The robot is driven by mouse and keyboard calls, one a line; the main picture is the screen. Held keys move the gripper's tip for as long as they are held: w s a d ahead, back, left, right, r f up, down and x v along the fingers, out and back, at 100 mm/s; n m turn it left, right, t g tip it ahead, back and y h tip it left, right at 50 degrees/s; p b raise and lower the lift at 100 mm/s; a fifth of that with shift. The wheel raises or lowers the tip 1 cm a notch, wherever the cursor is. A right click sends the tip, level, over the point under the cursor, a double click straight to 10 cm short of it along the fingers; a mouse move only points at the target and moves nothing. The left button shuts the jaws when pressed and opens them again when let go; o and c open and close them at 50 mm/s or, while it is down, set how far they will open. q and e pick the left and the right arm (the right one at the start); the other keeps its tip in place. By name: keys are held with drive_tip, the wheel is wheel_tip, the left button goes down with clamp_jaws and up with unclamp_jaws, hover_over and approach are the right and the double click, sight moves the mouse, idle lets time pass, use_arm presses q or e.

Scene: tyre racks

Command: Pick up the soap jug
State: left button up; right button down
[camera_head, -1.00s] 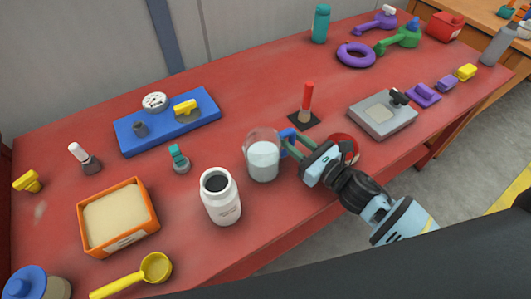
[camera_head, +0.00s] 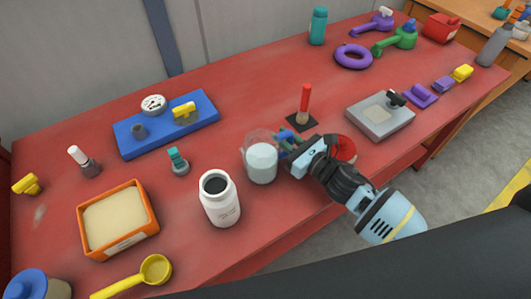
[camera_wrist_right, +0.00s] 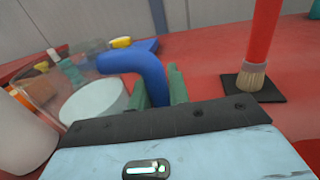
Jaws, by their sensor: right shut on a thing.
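The soap jug (camera_head: 261,162) is a clear jug with white contents and a blue handle, upright near the middle of the red table. My right gripper (camera_head: 287,143) reaches it from the right and is shut on the blue handle. In the right wrist view, the handle (camera_wrist_right: 140,65) stands between the green fingers of the gripper (camera_wrist_right: 156,86), with the jug's white contents (camera_wrist_right: 94,100) to the left. The jug appears to rest on the table. The left gripper is out of view.
A white bottle (camera_head: 219,200) stands just in front-left of the jug. A red-handled brush (camera_head: 304,104) stands upright behind my gripper on a black pad. A red round thing (camera_head: 345,149) is partly hidden behind my right arm. A grey scale (camera_head: 380,117) lies further right.

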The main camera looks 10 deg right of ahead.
sight(294, 132)
drive_tip(key=shift+r, duration=0.15)
wheel_tip(294, 132, up, 4)
drive_tip(key=shift+p, duration=0.4)
use_arm(q)
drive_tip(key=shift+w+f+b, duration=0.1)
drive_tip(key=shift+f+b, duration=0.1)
drive_tip(key=shift+b, duration=0.45)
use_arm(e)
drive_tip(key=s+a, duration=0.1)
drive_tip(key=s, duration=1.5)
drive_tip(key=shift+a+r, duration=0.2)
drive_tip(key=shift+r, duration=0.25)
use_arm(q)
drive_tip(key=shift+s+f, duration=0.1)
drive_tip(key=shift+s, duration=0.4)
